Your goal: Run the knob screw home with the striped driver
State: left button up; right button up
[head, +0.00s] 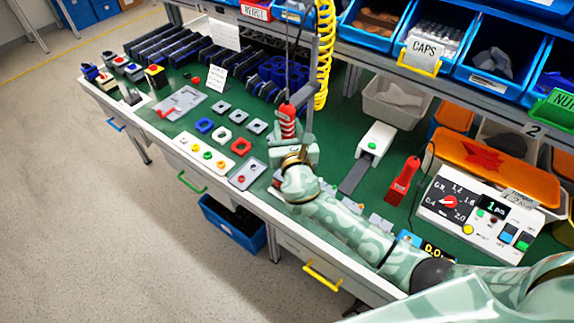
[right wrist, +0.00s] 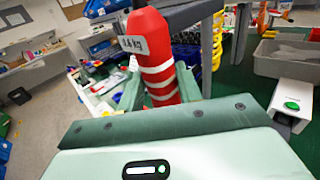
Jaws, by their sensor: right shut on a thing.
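The striped driver (head: 287,122) is red with white bands and stands roughly upright at the middle of the bench. My right gripper (head: 292,147) is shut on its lower part. In the right wrist view the striped driver (right wrist: 152,50) rises between the green fingers, with a white label near its top. The driver's tip, the knob screw and whatever lies below are hidden by my right gripper and arm. My left gripper is not in view.
A second red driver (head: 403,181) stands to the right, beside a control box (head: 478,218) with a dial. Switch parts (head: 222,134) cover the left bench. A yellow coiled cord (head: 325,50) hangs behind. Parts bins line the shelf (head: 455,82).

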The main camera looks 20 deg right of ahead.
jog(key=o, duration=1)
jog(key=shift+s+a+p, duration=0.15)
jog(key=shift+s+p, duration=0.45)
jog(key=shift+s, duration=0.7)
jog(key=s, duration=0.1)
jog(key=s+p, duration=0.1)
jog(key=s, duration=0.2)
jog(key=shift+s+a, duration=0.2)
jog(key=shift+a, duration=0.1)
